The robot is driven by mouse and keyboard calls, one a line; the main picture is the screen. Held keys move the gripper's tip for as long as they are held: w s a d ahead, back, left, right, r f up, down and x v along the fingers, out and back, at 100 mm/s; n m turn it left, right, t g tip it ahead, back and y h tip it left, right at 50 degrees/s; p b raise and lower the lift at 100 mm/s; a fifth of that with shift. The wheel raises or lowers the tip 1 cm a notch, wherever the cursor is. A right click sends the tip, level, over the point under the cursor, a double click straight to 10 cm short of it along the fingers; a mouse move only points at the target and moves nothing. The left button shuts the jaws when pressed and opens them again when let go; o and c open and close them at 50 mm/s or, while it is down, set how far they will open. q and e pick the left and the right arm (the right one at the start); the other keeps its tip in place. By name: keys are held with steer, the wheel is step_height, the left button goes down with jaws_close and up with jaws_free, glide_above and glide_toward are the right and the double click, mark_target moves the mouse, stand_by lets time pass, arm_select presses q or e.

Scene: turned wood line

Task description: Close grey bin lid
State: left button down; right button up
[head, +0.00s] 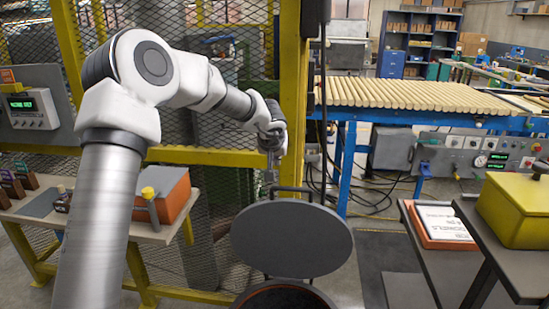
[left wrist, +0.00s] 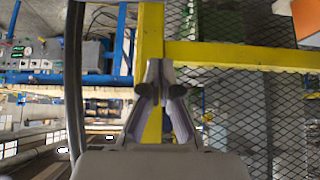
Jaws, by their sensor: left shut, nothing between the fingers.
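The grey bin lid (head: 292,238) is a round disc standing open, tilted up above the bin in the head view. A dark handle bar shows at its top edge. The grey bin (head: 285,297) is below it, cut off by the bottom of the frame, with an orange-brown inner rim. My left gripper (head: 269,178) hangs just above and left of the lid's top edge, shut and empty. I cannot tell whether it touches the lid. In the left wrist view the shut fingers (left wrist: 160,88) show, and the lid is not visible there. My right gripper is not in view.
A yellow post (head: 293,90) and mesh fence stand behind the lid. A blue conveyor (head: 345,165) with wooden rods runs behind to the right. A bench with a yellow box (head: 515,212) is at right. A side table with an orange box (head: 165,190) is at left.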

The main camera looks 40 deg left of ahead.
arm_select(q)
glide_above(275, 199)
steer(key=w+a, duration=0.3)
steer(key=w, duration=0.1)
step_height(275, 199, down, 7)
steer(key=s+d+b, duration=0.1)
steer(key=s, duration=0.1)
steer(key=s+d+f+b, duration=0.1)
steer(key=d, duration=0.1)
steer(key=shift+s, duration=0.35)
steer(key=shift+s+d+r, duration=0.1)
steer(key=shift+s, duration=0.15)
steer(key=shift+w+f, duration=0.2)
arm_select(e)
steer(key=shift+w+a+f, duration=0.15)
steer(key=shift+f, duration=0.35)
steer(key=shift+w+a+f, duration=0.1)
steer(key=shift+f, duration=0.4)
